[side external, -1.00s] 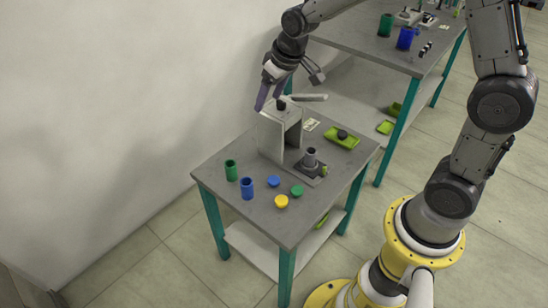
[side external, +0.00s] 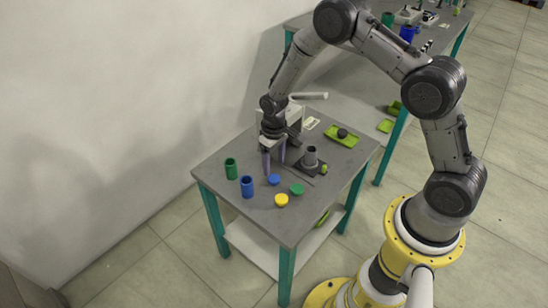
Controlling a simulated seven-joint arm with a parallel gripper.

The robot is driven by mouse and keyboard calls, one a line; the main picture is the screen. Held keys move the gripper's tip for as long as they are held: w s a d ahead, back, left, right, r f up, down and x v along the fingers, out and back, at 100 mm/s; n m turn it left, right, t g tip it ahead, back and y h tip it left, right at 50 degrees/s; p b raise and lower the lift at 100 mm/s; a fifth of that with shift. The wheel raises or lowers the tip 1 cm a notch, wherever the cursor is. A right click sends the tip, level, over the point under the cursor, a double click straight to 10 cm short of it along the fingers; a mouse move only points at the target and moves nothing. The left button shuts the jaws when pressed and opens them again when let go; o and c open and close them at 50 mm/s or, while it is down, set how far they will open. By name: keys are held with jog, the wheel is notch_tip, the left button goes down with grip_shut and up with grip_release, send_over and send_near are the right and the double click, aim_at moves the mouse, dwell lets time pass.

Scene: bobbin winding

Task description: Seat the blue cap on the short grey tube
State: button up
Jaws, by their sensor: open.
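The blue cap (side external: 273,180) lies flat on the grey table, near its middle. My gripper (side external: 274,166) points down just behind and above the cap, with its two purple fingers apart and nothing seen between them. Whether the fingertips reach down beside the cap, I cannot tell. The short grey tube (side external: 311,155) stands upright on a dark square base, to the right of my gripper, and its top looks open and bare.
A green cap (side external: 296,189) and a yellow cap (side external: 281,201) lie near the blue cap. A green cup (side external: 231,169) and a blue cup (side external: 247,187) stand at left. A light box-like stand (side external: 294,116) is behind my gripper. A green tray (side external: 342,136) holds a dark knob.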

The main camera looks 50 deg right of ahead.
aim_at(274, 178)
jog(key=shift+f, duration=2.45)
jog(key=c, duration=0.8)
jog(key=shift+r, duration=2.55)
jog(key=shift+c, duration=0.2)
jog(key=shift+s, duration=0.1)
jog(key=shift+s+n, duration=0.3)
jog(key=s+d+r, duration=0.4)
jog(key=d+r, duration=0.6)
jog(key=d, duration=0.3)
jog(key=shift+w+d+f, duration=0.15)
jog(key=shift+f, duration=2.45)
